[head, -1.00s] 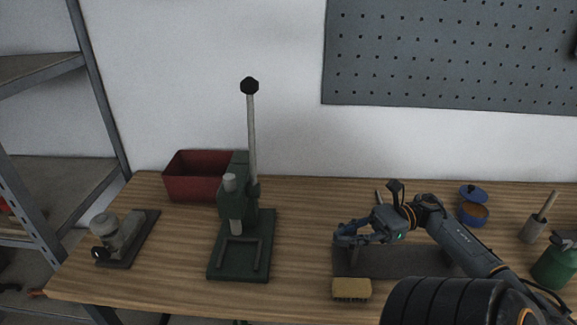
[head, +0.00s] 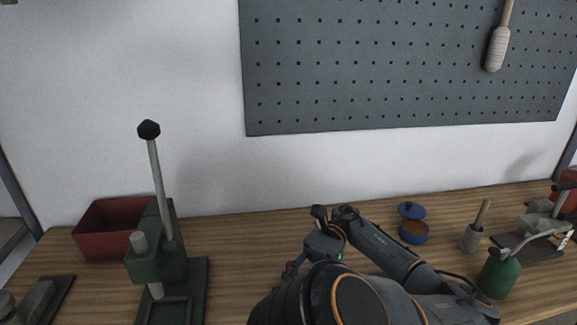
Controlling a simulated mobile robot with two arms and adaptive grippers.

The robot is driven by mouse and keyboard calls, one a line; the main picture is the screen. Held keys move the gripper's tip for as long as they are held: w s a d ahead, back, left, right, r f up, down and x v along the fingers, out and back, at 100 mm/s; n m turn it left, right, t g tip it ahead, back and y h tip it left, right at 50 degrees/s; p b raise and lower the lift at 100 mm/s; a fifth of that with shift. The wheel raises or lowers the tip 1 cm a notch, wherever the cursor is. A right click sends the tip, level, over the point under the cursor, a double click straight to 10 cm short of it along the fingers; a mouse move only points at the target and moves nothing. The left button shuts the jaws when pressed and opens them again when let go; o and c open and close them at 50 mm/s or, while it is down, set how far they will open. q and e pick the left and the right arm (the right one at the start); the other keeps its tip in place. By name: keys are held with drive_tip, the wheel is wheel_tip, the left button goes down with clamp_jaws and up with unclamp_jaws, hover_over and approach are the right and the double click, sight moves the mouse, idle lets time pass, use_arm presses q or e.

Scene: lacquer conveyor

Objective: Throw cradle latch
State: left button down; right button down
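I cannot tell for sure which part is the cradle latch. At the right edge of the head view, a grey metal fixture (head: 540,224) with a dark base and a black-tipped lever sits on the bench, and may be the cradle. My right gripper (head: 292,268) is near the middle of the bench, well left of that fixture. My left gripper is not in view.
A green lever press (head: 165,250) stands at the left before a red bin (head: 105,228). A blue-lidded tin (head: 413,230), a brush pot (head: 471,238) and a green spouted can (head: 499,275) stand between my arm and the fixture. The wooden bench (head: 240,245) is clear beside the press.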

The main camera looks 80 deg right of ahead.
drive_tip(key=shift+d+r, duration=0.2)
drive_tip(key=c, duration=1.6)
unclamp_jaws()
drive_tip(key=o, duration=0.3)
drive_tip(key=shift+s+d+f, duration=0.1)
drive_tip(key=shift+s+d, duration=0.05)
drive_tip(key=shift+d, duration=0.05)
drive_tip(key=shift+o, duration=0.2)
drive_tip(key=shift+s+d+f, duration=0.1)
drive_tip(key=shift+d+f, duration=0.05)
drive_tip(key=shift+d, duration=0.05)
drive_tip(key=shift+a, duration=0.25)
drive_tip(key=shift+r, duration=0.5)
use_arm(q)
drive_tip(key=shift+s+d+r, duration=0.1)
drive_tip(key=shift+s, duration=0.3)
use_arm(e)
drive_tip(key=r, duration=0.9)
drive_tip(key=shift+d, duration=0.2)
